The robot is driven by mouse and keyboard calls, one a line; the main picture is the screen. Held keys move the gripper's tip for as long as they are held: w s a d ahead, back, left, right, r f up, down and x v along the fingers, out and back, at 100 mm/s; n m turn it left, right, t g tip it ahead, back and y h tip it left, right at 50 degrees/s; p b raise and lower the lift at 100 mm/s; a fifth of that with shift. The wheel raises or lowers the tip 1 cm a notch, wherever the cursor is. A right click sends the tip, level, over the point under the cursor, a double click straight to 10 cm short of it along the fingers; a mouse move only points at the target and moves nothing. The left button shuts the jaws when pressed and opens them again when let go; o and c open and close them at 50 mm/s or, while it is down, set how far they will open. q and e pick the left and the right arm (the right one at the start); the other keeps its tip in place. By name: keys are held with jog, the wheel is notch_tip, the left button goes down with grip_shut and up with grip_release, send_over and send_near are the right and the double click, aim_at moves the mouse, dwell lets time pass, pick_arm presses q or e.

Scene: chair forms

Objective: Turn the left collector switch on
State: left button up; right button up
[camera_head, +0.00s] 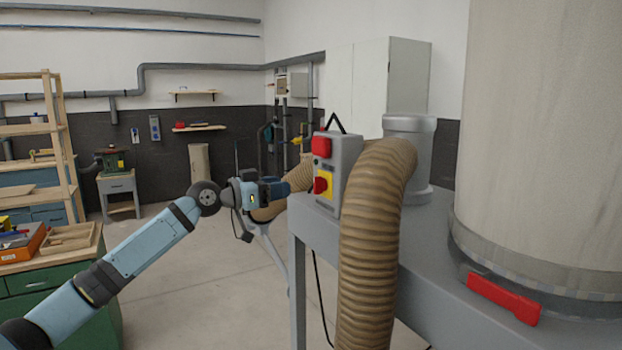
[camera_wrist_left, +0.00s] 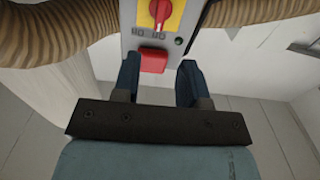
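The grey switch box (camera_head: 343,165) of the collector stands at the table edge in the head view. It carries a red block (camera_head: 321,146) above a red rotary switch on a yellow plate (camera_head: 322,184). My left gripper (camera_head: 304,175) is just left of the box, its fingers pointing at it. In the left wrist view, the picture is upside down: the rotary switch (camera_wrist_left: 159,12) is at the top and the red block (camera_wrist_left: 153,60) below. The left gripper (camera_wrist_left: 158,75) is open, with the red block showing between its fingers; contact cannot be told. My right gripper is out of view.
A ribbed brown hose (camera_head: 370,240) hangs right of the box, in front of a grey cylinder (camera_head: 408,160). A large collector drum with a red latch (camera_head: 503,298) stands at right. A shelf and green cabinet (camera_head: 45,290) are at left. Open floor lies between.

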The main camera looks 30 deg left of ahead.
aim_at(314, 182)
pick_arm(q)
jog(key=p+x, duration=0.2)
jog(key=x, duration=0.6)
jog(key=shift+d+r, duration=0.1)
jog(key=shift+w+d, duration=0.3)
jog(key=shift+w, duration=0.15)
grip_shut()
